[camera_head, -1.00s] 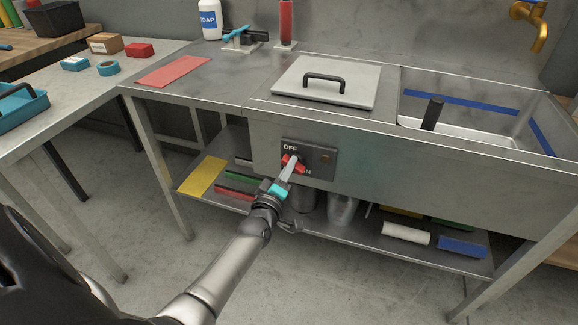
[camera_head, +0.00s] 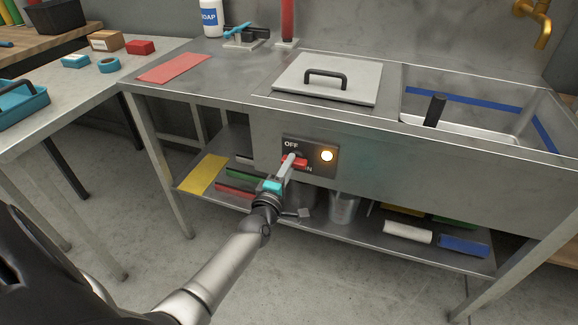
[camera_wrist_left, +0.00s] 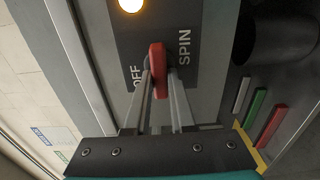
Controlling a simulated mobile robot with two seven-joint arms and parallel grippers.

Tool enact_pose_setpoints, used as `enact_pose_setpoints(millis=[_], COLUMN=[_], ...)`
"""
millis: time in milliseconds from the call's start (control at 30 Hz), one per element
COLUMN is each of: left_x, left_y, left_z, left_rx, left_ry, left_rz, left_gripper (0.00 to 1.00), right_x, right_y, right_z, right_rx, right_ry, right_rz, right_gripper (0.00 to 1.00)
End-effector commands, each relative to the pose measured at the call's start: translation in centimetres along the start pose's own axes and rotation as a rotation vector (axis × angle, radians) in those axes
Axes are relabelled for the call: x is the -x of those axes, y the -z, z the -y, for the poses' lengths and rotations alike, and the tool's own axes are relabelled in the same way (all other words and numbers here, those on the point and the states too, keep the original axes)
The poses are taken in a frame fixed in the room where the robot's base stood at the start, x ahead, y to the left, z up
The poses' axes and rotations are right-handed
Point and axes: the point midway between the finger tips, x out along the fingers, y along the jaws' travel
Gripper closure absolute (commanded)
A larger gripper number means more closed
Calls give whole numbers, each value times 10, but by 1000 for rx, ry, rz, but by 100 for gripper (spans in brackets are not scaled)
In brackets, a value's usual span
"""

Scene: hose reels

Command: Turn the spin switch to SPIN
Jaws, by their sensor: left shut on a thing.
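The red spin switch (camera_head: 294,162) sits on a dark panel (camera_head: 316,170) on the front of the steel counter. The panel reads OFF at its upper left, and the other label is partly hidden in the head view. In the left wrist view the red handle (camera_wrist_left: 157,70) lies between the two fingers, with OFF and SPIN printed on either side. My left gripper (camera_head: 289,163) is shut on the handle. A round lamp (camera_head: 327,156) on the panel glows yellow-white, and it also shows in the left wrist view (camera_wrist_left: 132,5). My right gripper is not in view.
Above the panel are a lidded hatch (camera_head: 325,95) and a sink (camera_head: 490,110). A lower shelf (camera_head: 350,231) holds coloured pieces and metal containers. A side table (camera_head: 75,105) stands left. The floor in front is clear.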

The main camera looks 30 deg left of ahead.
Motion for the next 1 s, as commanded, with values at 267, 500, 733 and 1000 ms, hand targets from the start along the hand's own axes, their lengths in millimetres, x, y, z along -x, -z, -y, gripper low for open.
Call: enact_pose_setpoints(millis=[267,500,733,1000], left_x=[1,0,0,8], left_y=[-2,-1,-1,0], left_z=[2,1,0,0], left_rx=[8,6,4,3], left_ry=[5,3,1,3], left_rz=[3,2,1,1], left_gripper=[100,57,48,48], right_x=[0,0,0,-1], right_y=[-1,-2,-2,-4], right_z=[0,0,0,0], right_rx=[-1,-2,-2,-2], right_ry=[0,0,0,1], right_rz=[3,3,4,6], right_gripper=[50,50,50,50])
